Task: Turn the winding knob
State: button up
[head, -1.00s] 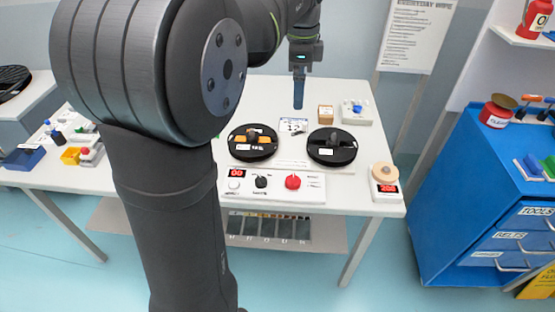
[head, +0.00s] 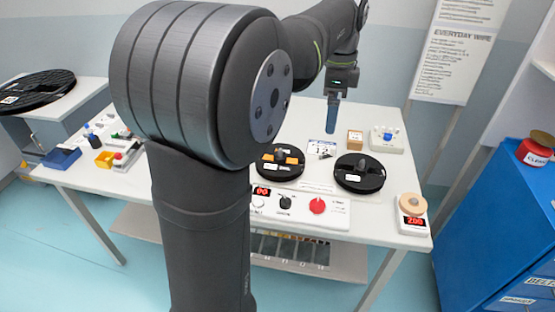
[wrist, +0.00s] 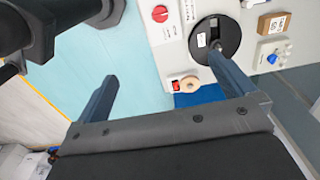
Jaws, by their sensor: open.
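The control panel (head: 300,222) lies along the table's front edge with a red display reading 00. It carries a black knob (head: 286,202) and a red knob (head: 317,206); I cannot tell which is the winding knob. The red knob also shows in the wrist view (wrist: 160,13). Behind the panel are two black reels, a left one (head: 290,172) with orange parts and a right one (head: 372,180). My gripper (head: 332,125) hangs over the back of the table, apart from the panel. In the wrist view my gripper (wrist: 162,68) is open and empty.
A tan spool (head: 409,200) sits on a small scale (head: 412,224) reading about 200 at the right corner. A cardboard box (head: 355,140) and a white box with a blue knob (head: 388,138) stand at the back. A blue cabinet (head: 490,240) is right. My arm hides the table's middle left.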

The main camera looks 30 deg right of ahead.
aim_at(319, 201)
jog(key=shift+f, duration=0.1)
jog(key=c, duration=0.4)
jog(key=f+n, duration=0.3)
jog(key=f, duration=0.2)
jog(key=f+n, duration=0.3)
jog(key=f, duration=0.2)
jog(key=f+n, duration=0.4)
jog(key=f, duration=0.1)
jog(key=shift+d+f, duration=0.3)
jog(key=shift+f, duration=0.05)
jog(key=shift+c, duration=1.3)
notch_tip(319, 201, down, 17)
jog(key=shift+w+f, duration=0.1)
jog(key=c, duration=1)
